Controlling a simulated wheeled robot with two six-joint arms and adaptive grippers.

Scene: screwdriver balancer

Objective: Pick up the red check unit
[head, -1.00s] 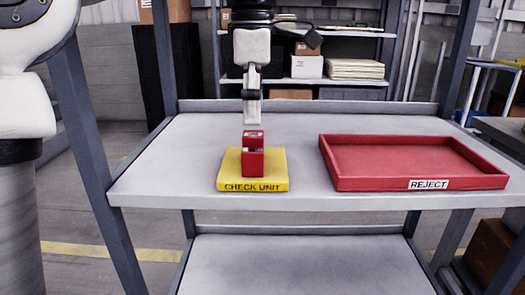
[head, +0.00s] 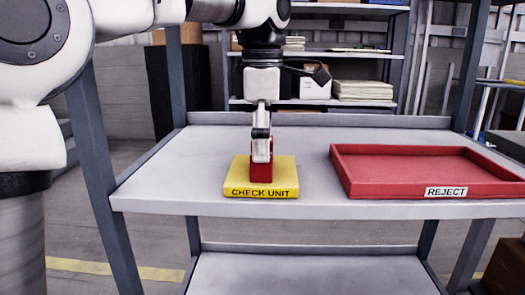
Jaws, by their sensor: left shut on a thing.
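The red check unit (head: 261,185) is a small red block standing upright on the yellow pad (head: 235,186) labelled CHECK UNIT. My left gripper (head: 261,158) comes down from above and is shut on the upper part of the red unit. Its fingers hide much of the unit's top. The unit's lower part still appears to rest on the pad. My right gripper is not in view.
A red tray (head: 342,172) labelled REJECT sits on the right of the grey bench (head: 160,185). Bare bench lies between pad and tray. A lower shelf (head: 310,272) is empty. Storage shelves with boxes (head: 315,88) stand behind.

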